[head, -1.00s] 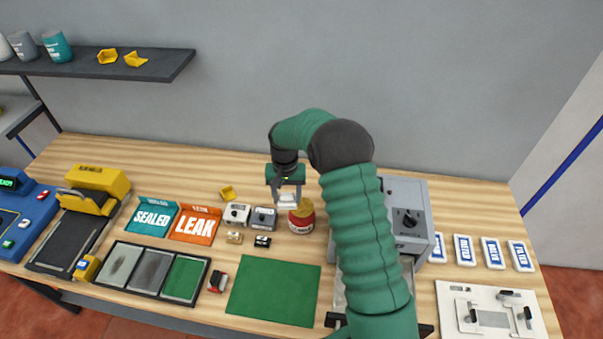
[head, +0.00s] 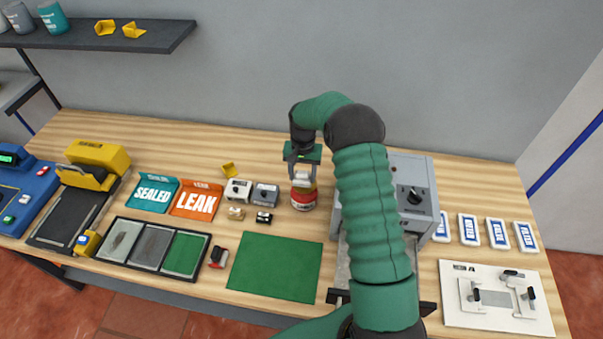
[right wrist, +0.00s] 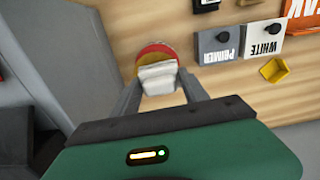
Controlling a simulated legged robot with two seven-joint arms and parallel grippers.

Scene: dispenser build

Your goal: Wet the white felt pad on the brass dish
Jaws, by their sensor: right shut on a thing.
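My right gripper (head: 303,179) points down above the red can with a brass-coloured dish top (head: 303,203), behind the green mat. It is shut on the white felt pad (head: 303,177). In the right wrist view the pad (right wrist: 158,79) sits between the fingertips and covers part of the round brass and red dish (right wrist: 149,52). The pad is over the dish or on it; whether they touch I cannot tell. My left gripper is not in view.
A grey machine with a knob (head: 413,195) stands right of the dish, partly behind my arm. Close on the left are the white box (head: 238,191) and grey primer box (head: 265,195). The green mat (head: 274,267) is clear.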

